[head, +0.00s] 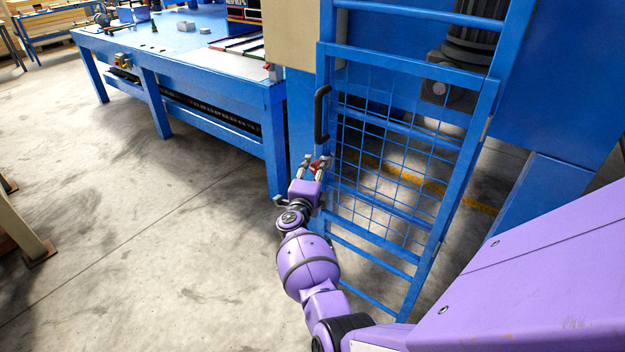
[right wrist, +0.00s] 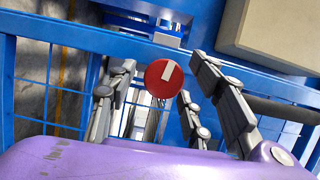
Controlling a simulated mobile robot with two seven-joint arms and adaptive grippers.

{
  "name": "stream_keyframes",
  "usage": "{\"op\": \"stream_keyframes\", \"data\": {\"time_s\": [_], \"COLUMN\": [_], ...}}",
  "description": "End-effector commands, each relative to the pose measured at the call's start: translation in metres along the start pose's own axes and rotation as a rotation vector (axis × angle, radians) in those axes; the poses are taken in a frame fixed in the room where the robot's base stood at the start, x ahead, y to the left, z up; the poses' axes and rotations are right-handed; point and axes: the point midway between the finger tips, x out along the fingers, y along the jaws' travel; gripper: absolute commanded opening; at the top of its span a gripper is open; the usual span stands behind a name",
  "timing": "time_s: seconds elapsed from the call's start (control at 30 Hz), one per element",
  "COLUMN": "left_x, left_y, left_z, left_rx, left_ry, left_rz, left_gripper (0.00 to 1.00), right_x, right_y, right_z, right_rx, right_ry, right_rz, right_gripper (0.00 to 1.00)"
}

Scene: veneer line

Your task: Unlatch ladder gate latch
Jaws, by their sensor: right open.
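The ladder gate (head: 408,66) is a blue frame with wire mesh, standing upright and looking closed in the head view. The latch is a red round knob with a pale bar mark (right wrist: 163,78), in the middle of the right wrist view. In the head view the red latch (head: 318,165) shows small at the gate's left edge. My right gripper (head: 315,163) is open, its fingers pointing at the gate edge. In the right wrist view the fingers stand on either side of the knob, with gaps visible; contact cannot be told. My left gripper is not in view.
A black pull handle (head: 321,113) is on the gate's left edge above the latch. A blue workbench (head: 190,60) stands to the left. A dark motor (head: 468,50) is behind the gate. The concrete floor (head: 140,220) at left is clear.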

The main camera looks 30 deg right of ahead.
Motion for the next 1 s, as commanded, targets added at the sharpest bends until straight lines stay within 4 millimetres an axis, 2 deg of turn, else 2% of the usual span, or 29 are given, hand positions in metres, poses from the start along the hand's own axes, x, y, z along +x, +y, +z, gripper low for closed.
{"op": "stream_keyframes", "data": {"time_s": [0.17, 0.4, 0.53, 0.7, 1.0], "left_x": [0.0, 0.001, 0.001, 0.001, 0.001], "left_y": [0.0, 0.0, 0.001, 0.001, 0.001], "left_z": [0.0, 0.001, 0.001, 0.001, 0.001], "left_rx": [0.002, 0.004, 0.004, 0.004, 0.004], "left_ry": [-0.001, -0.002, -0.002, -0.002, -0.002], "left_rz": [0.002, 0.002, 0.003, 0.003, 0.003], "left_gripper": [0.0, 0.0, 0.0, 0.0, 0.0], "right_x": [-0.028, -0.08, -0.101, -0.115, -0.117], "right_y": [0.002, 0.002, 0.002, 0.002, 0.001], "right_z": [0.001, 0.001, 0.001, 0.001, 0.001], "right_rx": [0.003, 0.002, 0.0, -0.002, -0.002], "right_ry": [0.0, -0.001, -0.001, -0.002, -0.002], "right_rz": [0.004, 0.004, 0.004, 0.003, 0.002], "right_gripper": [0.47, 0.47, 0.47, 0.47, 0.47]}}
